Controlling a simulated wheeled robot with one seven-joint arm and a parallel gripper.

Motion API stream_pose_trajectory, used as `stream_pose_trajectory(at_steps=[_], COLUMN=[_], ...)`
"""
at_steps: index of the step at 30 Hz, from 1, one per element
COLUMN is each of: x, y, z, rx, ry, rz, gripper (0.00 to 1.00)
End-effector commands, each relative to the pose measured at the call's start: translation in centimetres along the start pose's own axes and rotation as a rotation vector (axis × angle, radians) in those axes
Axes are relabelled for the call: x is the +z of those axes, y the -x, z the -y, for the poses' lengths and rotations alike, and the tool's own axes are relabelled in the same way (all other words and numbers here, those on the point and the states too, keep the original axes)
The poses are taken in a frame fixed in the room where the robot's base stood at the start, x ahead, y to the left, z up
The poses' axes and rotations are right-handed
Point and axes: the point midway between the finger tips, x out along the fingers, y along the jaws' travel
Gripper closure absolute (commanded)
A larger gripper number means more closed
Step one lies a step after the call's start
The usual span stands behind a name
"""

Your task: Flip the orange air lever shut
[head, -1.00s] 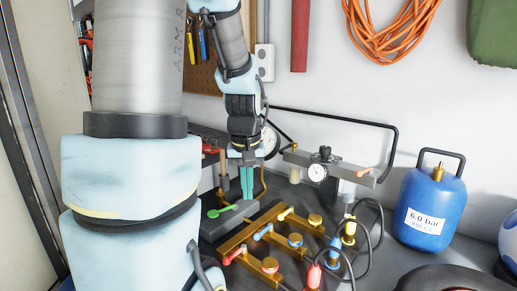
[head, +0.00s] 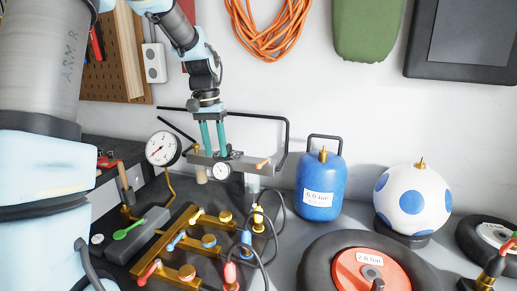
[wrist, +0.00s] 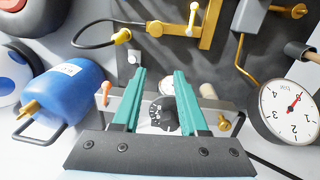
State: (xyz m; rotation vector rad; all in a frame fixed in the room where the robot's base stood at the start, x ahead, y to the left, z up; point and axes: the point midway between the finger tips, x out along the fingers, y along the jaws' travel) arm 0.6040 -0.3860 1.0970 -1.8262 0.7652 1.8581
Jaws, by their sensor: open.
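The small orange air lever (head: 263,163) sits near the right end of a grey metal bar (head: 200,160) with a pressure gauge (head: 222,171). It also shows in the wrist view (wrist: 105,90), at the bar's left end. I cannot tell its exact angle from its size here. My gripper (head: 214,148) is open and empty, its teal fingers pointing down over the bar, to the left of the orange lever. In the wrist view my fingers (wrist: 160,76) straddle the black knob (wrist: 163,114) in the picture; contact cannot be told.
A round gauge (head: 163,148) stands left of the bar. A black pipe (head: 287,135) runs behind. A blue tank (head: 320,187) stands right. Black hoses loop in front.

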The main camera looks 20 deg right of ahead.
Motion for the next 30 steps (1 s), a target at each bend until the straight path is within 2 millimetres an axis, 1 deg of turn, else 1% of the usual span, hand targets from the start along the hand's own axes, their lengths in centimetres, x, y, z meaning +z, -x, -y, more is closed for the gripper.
stream_pose_trajectory(at_steps=[1,3,6,9,13,17,27,30], x=[-2.4,-4.7,-6.9,-8.1,-8.5,-8.4,-7.9,-7.9], y=[1.3,2.5,3.8,4.5,4.6,3.4,-2.6,-4.0], z=[-1.9,-4.1,-6.7,-8.1,-8.9,-9.1,-9.7,-9.8], rx=[0.021,0.047,0.078,0.098,0.109,0.11,0.109,0.109], ry=[-0.059,-0.13,-0.206,-0.25,-0.274,-0.275,-0.272,-0.272], rz=[0.01,0.024,0.041,0.052,0.058,0.061,0.061,0.058], gripper=[0.57,0.57,0.57,0.57,0.57,0.57,0.57,0.57])
